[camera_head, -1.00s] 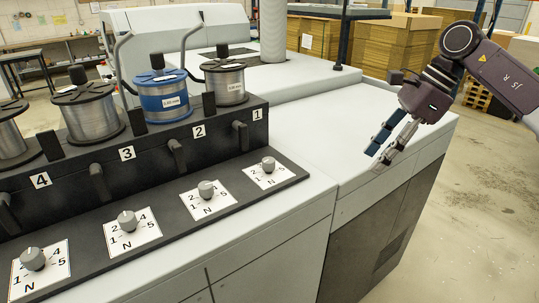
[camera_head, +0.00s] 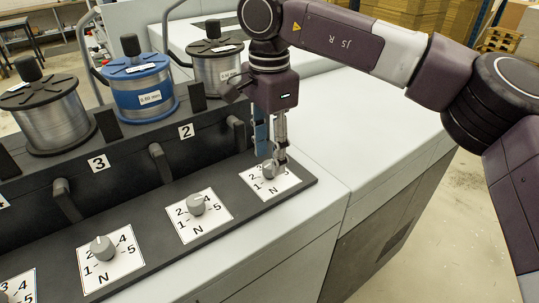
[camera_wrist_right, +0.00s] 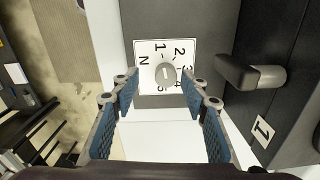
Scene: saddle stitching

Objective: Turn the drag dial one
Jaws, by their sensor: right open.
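The drag dial one is a small grey knob (camera_head: 269,168) on a white card (camera_head: 262,187) marked 1 to 5 and N, at the right end of the dark ledge. In the right wrist view the same knob (camera_wrist_right: 166,74) sits between and beyond the fingertips, with a light line across its face. My right gripper (camera_head: 271,153) points down over the dial, open, one finger on each side of it. In the right wrist view its fingers (camera_wrist_right: 158,88) flank the knob with gaps. My left gripper is not in view.
Similar dials, the second (camera_head: 196,204) and third (camera_head: 103,248), stand along the ledge to the left. The white machine top (camera_head: 375,125) to the right is clear.

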